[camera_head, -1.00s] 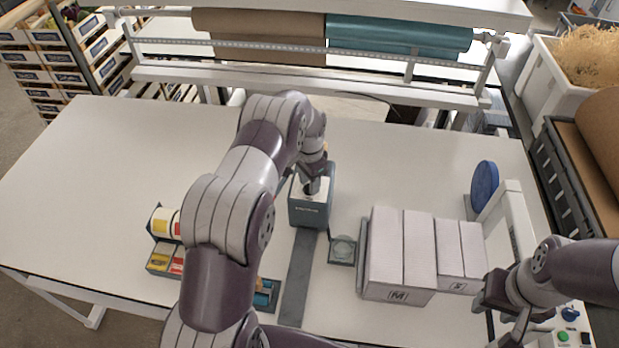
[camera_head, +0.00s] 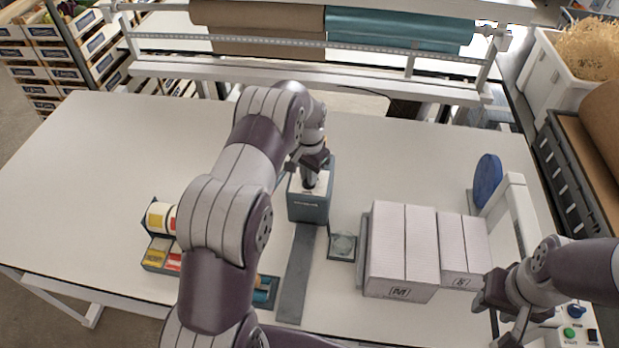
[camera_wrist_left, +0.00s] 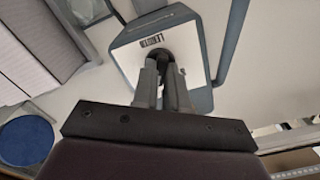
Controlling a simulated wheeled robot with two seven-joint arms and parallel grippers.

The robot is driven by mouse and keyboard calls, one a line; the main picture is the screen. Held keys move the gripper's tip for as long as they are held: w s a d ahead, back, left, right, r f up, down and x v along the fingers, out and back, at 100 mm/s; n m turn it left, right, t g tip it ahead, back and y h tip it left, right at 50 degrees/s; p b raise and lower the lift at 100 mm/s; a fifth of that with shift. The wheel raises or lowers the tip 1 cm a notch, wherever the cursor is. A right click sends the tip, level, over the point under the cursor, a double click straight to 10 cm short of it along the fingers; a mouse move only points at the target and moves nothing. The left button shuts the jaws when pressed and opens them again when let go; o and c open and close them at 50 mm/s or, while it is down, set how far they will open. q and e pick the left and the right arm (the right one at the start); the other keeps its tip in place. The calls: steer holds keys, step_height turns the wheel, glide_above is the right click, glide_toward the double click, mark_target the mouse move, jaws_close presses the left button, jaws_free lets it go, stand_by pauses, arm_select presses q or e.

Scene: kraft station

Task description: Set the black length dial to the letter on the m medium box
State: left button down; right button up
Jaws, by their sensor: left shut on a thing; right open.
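The teal machine (camera_head: 309,208) with a white top stands mid-table, a dark strip running from its front. My left gripper (camera_head: 312,176) is on its top, shut on the black dial. In the left wrist view the fingers (camera_wrist_left: 165,82) close around the black dial (camera_wrist_left: 156,58), beside a small label too small to read. The dial's setting cannot be read. The box marked M (camera_head: 398,292) stands right of the machine, with the smaller box marked S (camera_head: 461,281) beside it. My right gripper (camera_head: 492,300) is open and empty at the right, near the S box.
A small tray with a round item (camera_head: 342,246) sits between the machine and the boxes. A blue disc (camera_head: 487,181) and white frame (camera_head: 518,205) stand at the right, a control panel (camera_head: 568,334) near the front. Label rolls (camera_head: 160,216) are at left.

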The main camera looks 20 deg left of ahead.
arm_select(q)
steer(key=n+b, duration=0.2)
steer(key=n, duration=0.1)
steer(key=shift+f, duration=0.1)
steer(key=shift+n+b, duration=0.65)
steer(key=shift+n, duration=0.95)
steer(key=c, duration=1.3)
jaws_free()
steer(key=shift+o, duration=0.7)
steer(key=shift+s+r, duration=0.1)
steer(key=shift+r, duration=0.1)
